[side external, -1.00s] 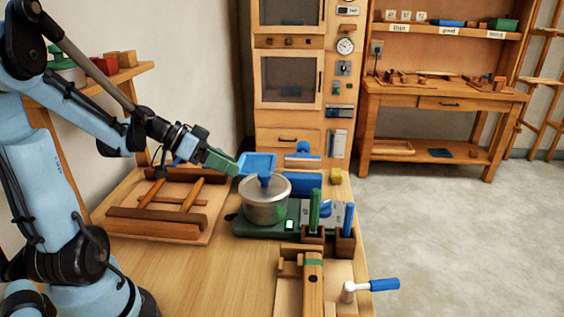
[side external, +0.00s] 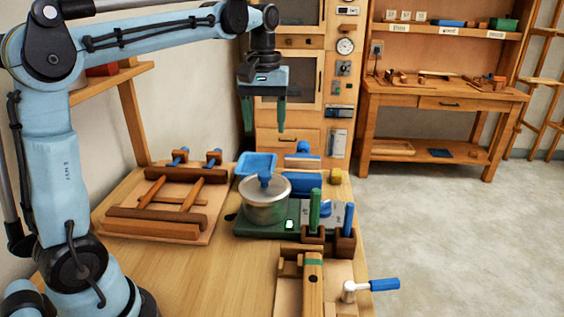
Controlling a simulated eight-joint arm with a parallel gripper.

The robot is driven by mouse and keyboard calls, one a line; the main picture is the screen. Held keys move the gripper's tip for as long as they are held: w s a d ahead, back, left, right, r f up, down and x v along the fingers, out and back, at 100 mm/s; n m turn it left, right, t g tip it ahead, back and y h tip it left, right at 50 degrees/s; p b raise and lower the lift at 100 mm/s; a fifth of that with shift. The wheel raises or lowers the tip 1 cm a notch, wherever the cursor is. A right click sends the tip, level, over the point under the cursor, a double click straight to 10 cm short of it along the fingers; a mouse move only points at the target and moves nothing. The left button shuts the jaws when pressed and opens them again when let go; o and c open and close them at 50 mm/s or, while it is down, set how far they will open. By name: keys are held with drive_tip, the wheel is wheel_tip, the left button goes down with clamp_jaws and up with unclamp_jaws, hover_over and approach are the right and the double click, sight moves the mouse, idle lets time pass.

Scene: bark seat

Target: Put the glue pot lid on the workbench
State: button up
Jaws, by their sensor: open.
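The glue pot (side external: 265,210) is a round metal pot standing on a dark green base at the middle of the workbench (side external: 190,270).
A blue tray (side external: 256,162) stands behind the pot. A wooden frame (side external: 165,205) lies at left. Green (side external: 315,208) and blue (side external: 348,218) handles stand upright in holders at right. A wooden clamp (side external: 313,280) is in front. The bench's front left is bare.

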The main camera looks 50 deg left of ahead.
hover_over(264, 173)
drive_tip(key=f, duration=0.6)
drive_tip(key=shift+w+d+f, duration=0.1)
drive_tip(key=shift+w+f, duration=0.05)
drive_tip(key=shift+w, duration=0.05)
drive_tip(key=shift+s+f, duration=0.15)
drive_tip(key=shift+f, duration=1.25)
drive_tip(key=shift+s+f, duration=0.1)
drive_tip(key=shift+f, duration=1.25)
drive_tip(key=shift+c, duration=0.3)
clamp_jaws()
